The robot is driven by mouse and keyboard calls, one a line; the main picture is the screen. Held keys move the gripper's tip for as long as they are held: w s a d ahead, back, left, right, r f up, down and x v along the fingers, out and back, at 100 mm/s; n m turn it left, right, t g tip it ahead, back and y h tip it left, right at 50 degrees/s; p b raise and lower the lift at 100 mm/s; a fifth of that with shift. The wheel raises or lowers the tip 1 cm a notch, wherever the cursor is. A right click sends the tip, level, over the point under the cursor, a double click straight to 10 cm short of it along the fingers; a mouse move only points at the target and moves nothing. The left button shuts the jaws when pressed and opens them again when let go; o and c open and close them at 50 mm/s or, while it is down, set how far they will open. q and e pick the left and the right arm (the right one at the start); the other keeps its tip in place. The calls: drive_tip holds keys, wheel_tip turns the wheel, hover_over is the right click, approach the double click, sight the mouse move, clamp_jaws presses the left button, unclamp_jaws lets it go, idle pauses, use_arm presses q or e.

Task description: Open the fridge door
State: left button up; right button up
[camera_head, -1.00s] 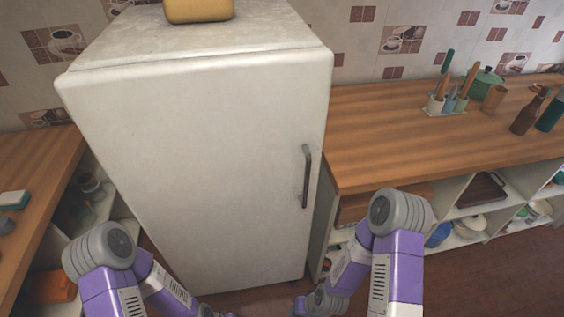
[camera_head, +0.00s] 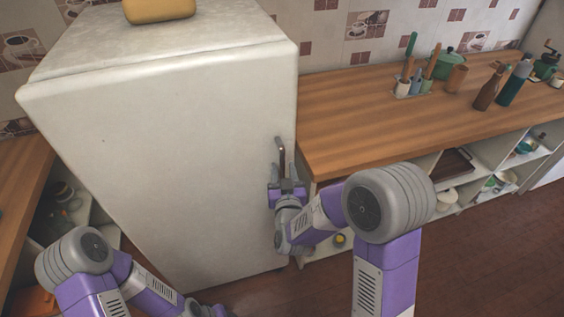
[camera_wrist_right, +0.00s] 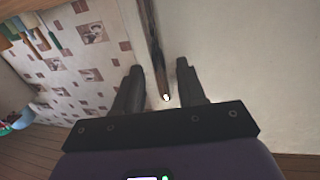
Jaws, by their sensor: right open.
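The white fridge (camera_head: 165,150) stands upright with its door shut. Its dark vertical handle (camera_head: 281,155) is near the door's right edge. My right gripper (camera_head: 285,178) is at the lower part of the handle, pointing up along it. In the right wrist view my right gripper (camera_wrist_right: 158,80) is open, and the handle (camera_wrist_right: 155,50) runs between its two fingers, with a gap to each. The fridge door (camera_wrist_right: 240,50) fills the right side of that view. My left arm is low at the left in the head view; its gripper is not seen.
A wooden counter (camera_head: 370,110) with shelves below stands right of the fridge, bearing utensil cups (camera_head: 408,85), a green pot (camera_head: 447,65) and bottles (camera_head: 487,90). Another counter (camera_head: 20,175) is at left. A yellow object (camera_head: 158,10) sits on the fridge. Open floor (camera_head: 470,270) lies at lower right.

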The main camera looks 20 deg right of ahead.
sight(282, 165)
drive_tip(key=shift+w+d, duration=0.15)
drive_tip(key=shift+w, duration=0.7)
drive_tip(key=shift+w+d, duration=0.1)
drive_tip(key=shift+w, duration=0.7)
clamp_jaws()
